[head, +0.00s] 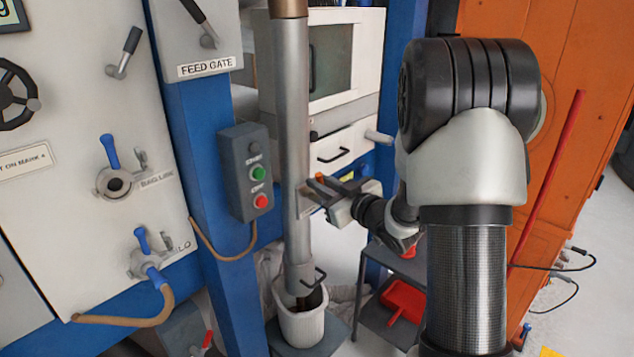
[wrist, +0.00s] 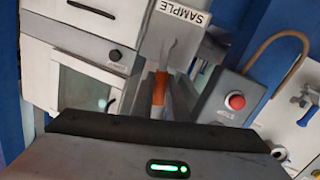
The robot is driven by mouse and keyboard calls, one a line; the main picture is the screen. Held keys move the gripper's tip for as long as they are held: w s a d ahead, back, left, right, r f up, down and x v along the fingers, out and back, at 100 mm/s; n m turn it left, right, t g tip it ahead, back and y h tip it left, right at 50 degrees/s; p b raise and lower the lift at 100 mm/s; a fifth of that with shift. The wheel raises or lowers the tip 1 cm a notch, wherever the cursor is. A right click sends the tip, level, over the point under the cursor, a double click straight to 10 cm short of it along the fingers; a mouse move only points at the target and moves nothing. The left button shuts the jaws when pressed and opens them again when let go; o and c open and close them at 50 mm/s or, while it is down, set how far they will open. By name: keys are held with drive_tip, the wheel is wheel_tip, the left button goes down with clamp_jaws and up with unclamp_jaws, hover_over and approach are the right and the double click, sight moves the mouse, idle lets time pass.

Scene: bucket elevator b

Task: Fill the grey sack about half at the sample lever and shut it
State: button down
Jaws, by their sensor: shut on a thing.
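The grey sack (head: 303,325) stands upright and open under the grey spout pipe (head: 298,150). Its inside looks dark, and I cannot tell how full it is. The sample lever has an orange grip, which shows in the wrist view (wrist: 160,88) below the SAMPLE label (wrist: 183,12). My gripper (head: 322,192) is beside the pipe, well above the sack, and shut on the sample lever. In the wrist view the dark edge of my gripper hides the lower end of the grip.
A grey box with green and red buttons (head: 246,172) is left of the pipe on a blue post. A dark stool (head: 395,290) holds a red scoop (head: 404,300). An orange cabinet (head: 560,120) is at the right. A white cabinet (head: 345,90) stands behind the pipe.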

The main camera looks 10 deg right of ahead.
drive_tip(key=shift+w+d+r+m+g+p, duration=0.1)
drive_tip(key=shift+w+d+m+g+p, duration=0.4)
drive_tip(key=shift+m+p, duration=0.4)
drive_tip(key=shift+s+d, duration=0.1)
drive_tip(key=c, duration=1.7)
unclamp_jaws()
drive_tip(key=v, duration=1.7)
drive_tip(key=shift+s+d+f, duration=0.15)
drive_tip(key=shift+s+f, duration=0.05)
drive_tip(key=shift+f, duration=0.1)
